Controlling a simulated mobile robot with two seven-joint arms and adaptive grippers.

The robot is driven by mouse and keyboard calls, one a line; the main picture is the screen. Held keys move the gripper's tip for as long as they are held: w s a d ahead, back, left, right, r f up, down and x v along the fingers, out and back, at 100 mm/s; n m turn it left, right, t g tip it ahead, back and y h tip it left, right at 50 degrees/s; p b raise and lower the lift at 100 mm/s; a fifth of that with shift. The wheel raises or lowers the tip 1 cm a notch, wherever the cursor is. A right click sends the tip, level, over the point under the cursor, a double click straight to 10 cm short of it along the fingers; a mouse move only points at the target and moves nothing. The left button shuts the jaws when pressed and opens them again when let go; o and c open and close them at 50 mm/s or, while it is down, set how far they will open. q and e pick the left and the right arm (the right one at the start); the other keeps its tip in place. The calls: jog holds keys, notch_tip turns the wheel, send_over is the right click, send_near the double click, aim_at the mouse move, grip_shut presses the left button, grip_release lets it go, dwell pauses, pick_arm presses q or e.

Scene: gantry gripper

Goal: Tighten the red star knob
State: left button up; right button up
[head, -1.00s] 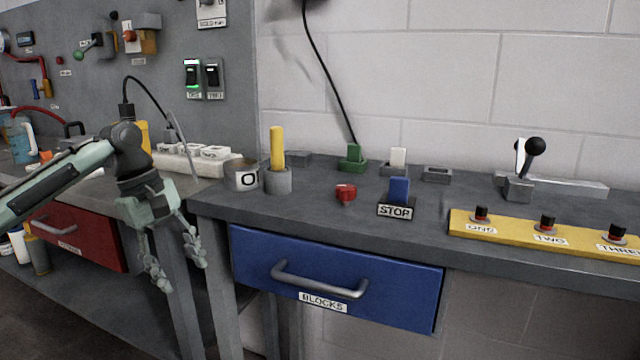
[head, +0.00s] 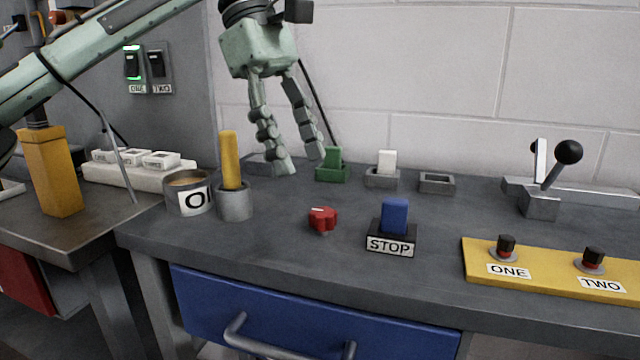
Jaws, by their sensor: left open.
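The red star knob (head: 322,219) is on the grey bench top in the head view, between the grey holder with the yellow rod and the blue block at the STOP label. A small pale mark shows on its top. My left gripper (head: 301,165) hangs with fingers pointing down, above and behind the knob, slightly to its left. Its fingers are apart and nothing is between them. It does not touch the knob. My right gripper is out of view.
Near the knob are the yellow rod (head: 230,160) in its grey holder, a round tin (head: 188,192), a blue block (head: 395,216), a green block (head: 333,166) and a white block (head: 387,163). A yellow button panel (head: 540,272) and black-knobbed lever (head: 568,152) are at right.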

aim_at(323, 211)
pick_arm(q)
jog(key=b+x, duration=0.1)
jog(key=x, duration=0.4)
jog(key=shift+s+d+r, duration=0.15)
jog(key=shift+s, duration=0.05)
jog(key=shift+x, duration=1)
jog(key=shift+d+f, duration=0.15)
jog(key=shift+f, duration=0.15)
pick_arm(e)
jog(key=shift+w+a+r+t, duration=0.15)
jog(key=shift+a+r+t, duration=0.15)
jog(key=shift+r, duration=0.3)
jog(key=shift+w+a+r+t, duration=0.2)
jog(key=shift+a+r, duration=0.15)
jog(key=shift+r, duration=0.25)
pick_arm(q)
jog(key=shift+c, duration=0.5)
